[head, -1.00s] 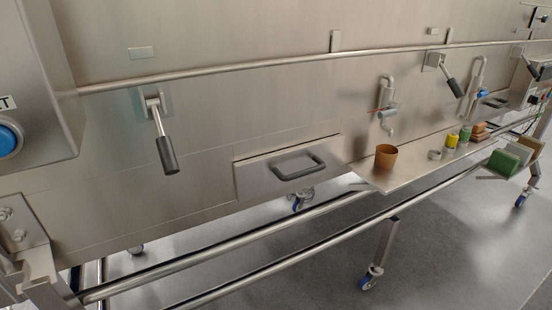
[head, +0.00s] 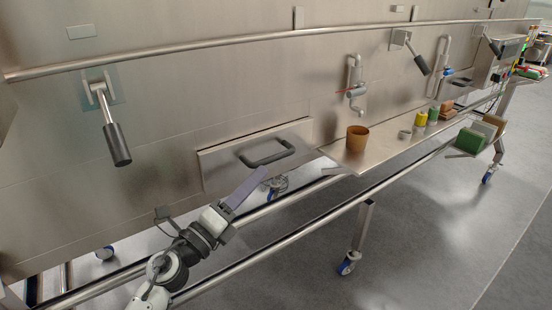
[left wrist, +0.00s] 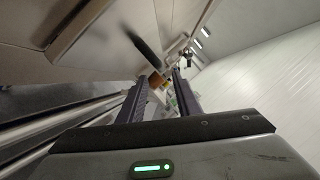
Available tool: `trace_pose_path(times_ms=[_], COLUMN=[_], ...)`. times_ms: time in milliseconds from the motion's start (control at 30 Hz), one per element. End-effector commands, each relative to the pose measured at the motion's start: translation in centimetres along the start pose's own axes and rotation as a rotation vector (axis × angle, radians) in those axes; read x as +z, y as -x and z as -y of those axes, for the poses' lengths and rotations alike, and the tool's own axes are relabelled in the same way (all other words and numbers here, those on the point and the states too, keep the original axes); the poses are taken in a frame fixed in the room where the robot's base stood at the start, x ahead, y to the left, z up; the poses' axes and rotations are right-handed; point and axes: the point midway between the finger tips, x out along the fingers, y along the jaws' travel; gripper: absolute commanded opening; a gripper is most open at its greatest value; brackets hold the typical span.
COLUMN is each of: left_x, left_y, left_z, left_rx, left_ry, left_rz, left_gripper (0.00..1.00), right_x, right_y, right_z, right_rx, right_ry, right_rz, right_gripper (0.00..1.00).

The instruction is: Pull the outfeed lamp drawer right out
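The drawer is a flat metal front (head: 222,172) low on the machine wall in the head view, with a dark D-shaped handle (head: 265,152). It looks closed, and no gap shows around its front. My left gripper (head: 262,172) is in front of and just below the handle, apart from it. The left wrist view shows its two fingers spread with an empty gap between them (left wrist: 160,82). A dark bar (left wrist: 147,50) beyond the fingers may be the handle, but I cannot be sure. My right gripper is not in view.
A lever with a black grip (head: 117,145) hangs left of the drawer. A shelf (head: 345,160) to the right holds an orange-brown cup (head: 357,139) and small containers. Metal rails (head: 300,228) run below the drawer. Open floor lies in front.

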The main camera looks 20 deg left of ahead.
Motion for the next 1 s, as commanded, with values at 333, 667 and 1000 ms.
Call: trace_pose_path(times_ms=[333,667,1000], left_x=[0.1,-0.1,0.0], left_y=[-6.5,-8.9,-8.9], left_z=[0.2,0.0,0.0], left_rx=[-0.002,0.000,0.000], left_ry=[0.008,0.008,0.008], left_rz=[0.002,0.001,0.002], left_gripper=[0.31,0.31,0.11], right_x=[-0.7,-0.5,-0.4], right_y=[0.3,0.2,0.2], right_z=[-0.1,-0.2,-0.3], right_rx=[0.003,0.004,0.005], right_ry=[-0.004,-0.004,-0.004], right_rz=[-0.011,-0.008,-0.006], right_gripper=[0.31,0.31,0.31])
